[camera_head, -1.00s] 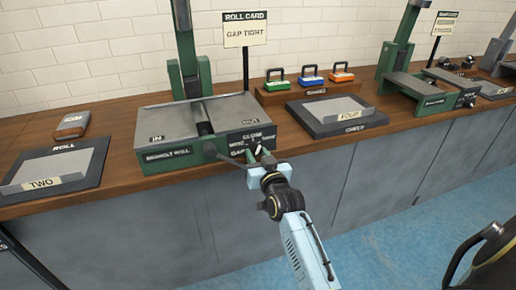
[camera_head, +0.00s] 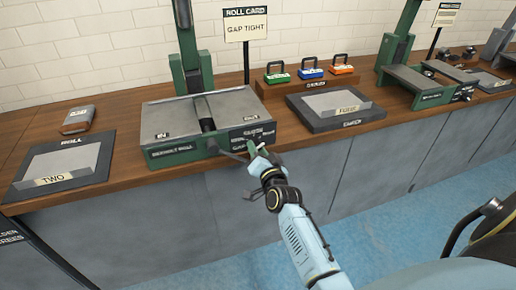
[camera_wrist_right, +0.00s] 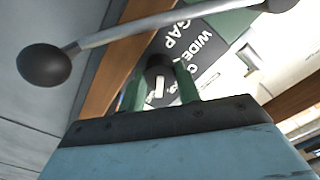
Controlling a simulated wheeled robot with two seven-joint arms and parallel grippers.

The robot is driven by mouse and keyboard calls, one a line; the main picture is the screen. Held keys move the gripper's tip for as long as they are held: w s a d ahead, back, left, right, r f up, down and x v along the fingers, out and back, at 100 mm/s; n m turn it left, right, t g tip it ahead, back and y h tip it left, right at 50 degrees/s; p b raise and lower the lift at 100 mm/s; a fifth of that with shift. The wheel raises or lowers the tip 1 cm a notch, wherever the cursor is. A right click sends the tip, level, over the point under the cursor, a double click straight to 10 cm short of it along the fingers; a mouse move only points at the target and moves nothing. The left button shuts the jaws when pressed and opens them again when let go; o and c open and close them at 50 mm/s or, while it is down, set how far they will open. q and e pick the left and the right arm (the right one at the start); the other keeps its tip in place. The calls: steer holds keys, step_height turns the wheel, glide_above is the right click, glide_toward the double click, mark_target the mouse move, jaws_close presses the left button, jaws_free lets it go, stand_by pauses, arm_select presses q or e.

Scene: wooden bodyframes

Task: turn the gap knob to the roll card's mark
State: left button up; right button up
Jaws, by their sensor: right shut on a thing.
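The roll card (camera_head: 246,25) stands on a post behind the green Bernholt roll machine (camera_head: 176,153) and reads GAP TIGHT. The gap knob (camera_wrist_right: 158,67) is dark and round with a white pointer line, on the machine's front right face. My right gripper (camera_head: 255,150) is at that face, and its green fingers (camera_wrist_right: 158,88) are shut on the knob from both sides in the wrist view. The dial label (camera_wrist_right: 195,45) shows GAP and WIDE; the rest is partly hidden. The pointer's exact mark cannot be told. My left gripper is not in view.
A crank lever with a black ball (camera_wrist_right: 45,65) crosses close in front of my right gripper. A tray marked ROLL (camera_head: 95,150) lies left, and another tray (camera_head: 300,100) lies right. Three coloured padlock-like blocks (camera_head: 311,73) stand on a wooden stand behind.

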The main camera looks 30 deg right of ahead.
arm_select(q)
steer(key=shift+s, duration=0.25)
arm_select(e)
steer(key=o, duration=1)
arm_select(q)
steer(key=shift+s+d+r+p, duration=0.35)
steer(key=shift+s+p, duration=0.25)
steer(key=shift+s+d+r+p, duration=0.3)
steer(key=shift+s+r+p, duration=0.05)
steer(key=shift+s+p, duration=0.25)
arm_select(e)
steer(key=v, duration=1.3)
steer(key=shift+s+a, duration=0.1)
steer(key=shift+s, duration=0.05)
